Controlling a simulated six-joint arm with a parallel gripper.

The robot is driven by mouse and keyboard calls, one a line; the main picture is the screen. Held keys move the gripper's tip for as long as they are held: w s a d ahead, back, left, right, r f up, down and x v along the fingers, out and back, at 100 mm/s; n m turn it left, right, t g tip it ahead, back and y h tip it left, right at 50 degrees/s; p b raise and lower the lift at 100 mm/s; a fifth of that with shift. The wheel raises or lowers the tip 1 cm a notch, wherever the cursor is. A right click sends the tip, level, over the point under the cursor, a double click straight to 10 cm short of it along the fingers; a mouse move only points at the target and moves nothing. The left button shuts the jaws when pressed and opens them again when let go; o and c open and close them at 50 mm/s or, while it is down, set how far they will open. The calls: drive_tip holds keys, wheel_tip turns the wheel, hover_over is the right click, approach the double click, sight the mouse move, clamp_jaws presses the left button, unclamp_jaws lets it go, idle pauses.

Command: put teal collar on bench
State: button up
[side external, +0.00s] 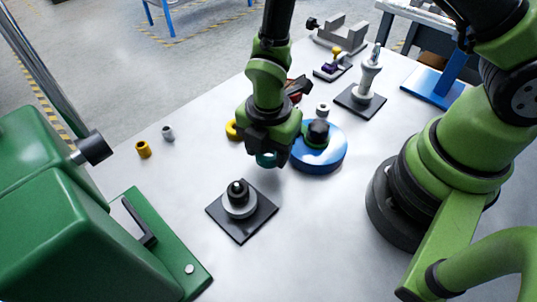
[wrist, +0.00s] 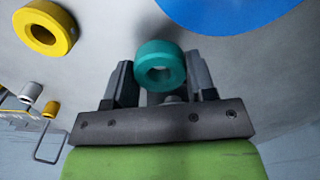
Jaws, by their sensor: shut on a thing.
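The teal collar (wrist: 146,53) is a thick ring with a round hole, held between the two dark fingers of my gripper (wrist: 160,80) in the wrist view. In the side view the collar (side external: 266,160) shows just below my gripper (side external: 268,151), partly hidden by the fingers. My gripper is shut on it. The collar appears to be above the bench (side external: 180,200), left of the blue disc; the exact height is hard to tell.
A dark square plate with a grey stepped post (side external: 239,198) stands in front of my gripper. The blue round disc (side external: 325,160) is close at right. Yellow (side external: 143,149) and grey (side external: 168,132) collars stand at left. A green machine (side external: 50,200) fills the left edge. Bench between is clear.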

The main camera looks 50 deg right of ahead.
drive_tip(key=shift+f, duration=1.15)
drive_tip(key=o, duration=0.9)
drive_tip(key=shift+f, duration=0.1)
drive_tip(key=s+d+r+m+t+y, duration=0.15)
drive_tip(key=r+m, duration=0.45)
drive_tip(key=r, duration=0.6)
drive_tip(key=s+d+r+m+t, duration=0.1)
drive_tip(key=d+r+m+t, duration=0.3)
drive_tip(key=r, duration=0.8)
drive_tip(key=s+d+r+m+t, duration=0.1)
drive_tip(key=s+r+m, duration=0.6)
drive_tip(key=m, duration=0.8)
drive_tip(key=shift+s+d+t, duration=0.35)
drive_tip(key=shift+s+d, duration=0.35)
drive_tip(key=shift+d, duration=0.2)
